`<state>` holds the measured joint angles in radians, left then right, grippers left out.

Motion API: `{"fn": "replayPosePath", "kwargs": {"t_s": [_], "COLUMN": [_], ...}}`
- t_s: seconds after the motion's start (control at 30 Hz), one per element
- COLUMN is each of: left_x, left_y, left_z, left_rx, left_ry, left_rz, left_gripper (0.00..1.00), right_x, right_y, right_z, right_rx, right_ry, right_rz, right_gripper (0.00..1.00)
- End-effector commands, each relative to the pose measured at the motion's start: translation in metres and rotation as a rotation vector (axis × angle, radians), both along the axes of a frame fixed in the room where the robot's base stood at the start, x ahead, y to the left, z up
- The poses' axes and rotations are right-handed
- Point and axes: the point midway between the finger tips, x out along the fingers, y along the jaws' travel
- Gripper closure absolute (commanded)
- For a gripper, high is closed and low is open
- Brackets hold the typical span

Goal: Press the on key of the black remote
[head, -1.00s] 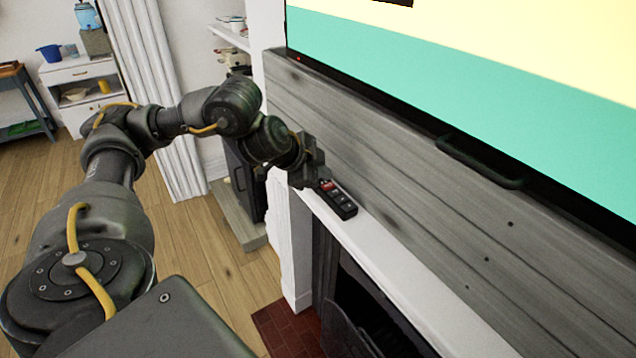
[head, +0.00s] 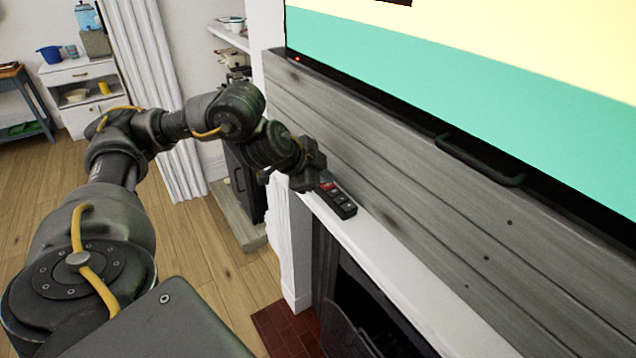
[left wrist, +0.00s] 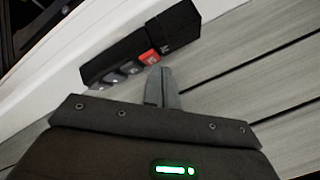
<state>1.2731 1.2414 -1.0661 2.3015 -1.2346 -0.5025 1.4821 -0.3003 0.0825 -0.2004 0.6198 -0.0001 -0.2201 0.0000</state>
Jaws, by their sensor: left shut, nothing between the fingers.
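The black remote (head: 341,203) lies on the white mantel shelf, against the grey boards. It has a red key (head: 327,186) near its far end and several grey keys. In the left wrist view the remote (left wrist: 178,30) lies just beyond the fingertips, and the red key (left wrist: 149,57) is right in front of them. My left gripper (head: 312,184) is shut and empty at the remote's far end. In the left wrist view its closed fingers (left wrist: 154,76) point at the red key; I cannot tell whether they touch it. My right gripper is not in view.
The white mantel shelf (head: 400,272) runs along the grey board wall (head: 400,180). A large lit screen (head: 480,90) with a dark handle-like bar (head: 480,162) is above. The fireplace opening is below. The shelf right of the remote is clear.

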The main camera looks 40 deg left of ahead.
Motion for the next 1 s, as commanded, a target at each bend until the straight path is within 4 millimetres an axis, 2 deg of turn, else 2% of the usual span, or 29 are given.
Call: {"fn": "replayPosePath", "kwargs": {"t_s": [1.0], "left_x": [-0.0003], "left_y": [0.0001], "left_z": [-0.0068], "left_rx": [0.001], "left_ry": [0.001], "left_rz": [-0.001], "left_gripper": [1.0], "right_x": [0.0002], "right_y": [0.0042], "right_z": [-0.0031], "right_rx": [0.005], "right_ry": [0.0], "right_rz": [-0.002], "right_gripper": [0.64]}}
